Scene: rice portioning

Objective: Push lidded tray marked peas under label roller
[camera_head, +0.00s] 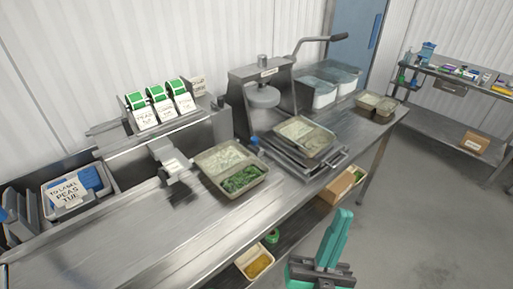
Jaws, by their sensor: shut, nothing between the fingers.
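A two-compartment tray (262,177) sits on the steel counter, with pale food at the back and green pea-like food in front. I cannot tell whether a clear lid covers it, and no marking on it is readable. The label roller (170,158) is just left of it, with a white label at its head; a gap separates the two. A card in the bin at far left (68,192) reads roughly "to label peas tub". My gripper (344,215), teal and grey, is at the bottom right, in front of the counter edge. It is shut and empty, apart from the tray.
A press (263,95) with a long lever stands behind another tray (308,136) on a metal plate. Clear tubs (325,94) and a further tray (376,103) are at the far right. Low shelves hold containers.

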